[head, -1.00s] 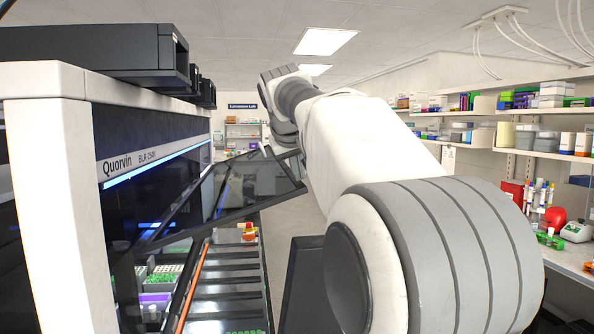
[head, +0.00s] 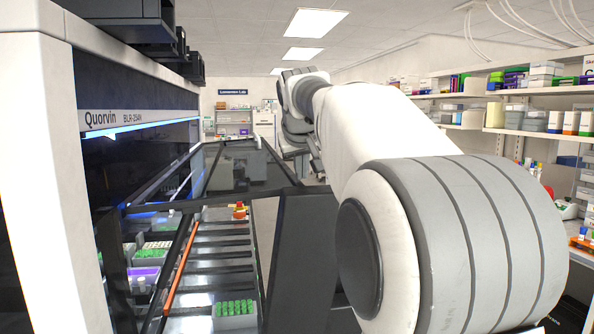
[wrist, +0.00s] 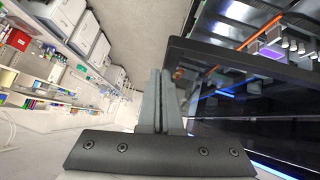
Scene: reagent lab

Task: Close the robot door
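The robot door is a dark glass panel with a black frame (head: 215,199) on the front of the Quorvin machine (head: 150,108). In the head view it stands out from the machine above the deck, so it is open. In the wrist view its black frame (wrist: 240,62) runs across the right side. My gripper (wrist: 161,75) has its two fingers together with nothing seen between them. The fingertips are just left of the door frame in the wrist view; I cannot tell whether they touch it. My arm hides the gripper in the head view.
Below the door is a deck with dark rails (head: 222,253), an orange strip (head: 181,268) and a rack of green-capped tubes (head: 235,312). Shelves with boxes (head: 540,118) line the right wall. An aisle lies between them.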

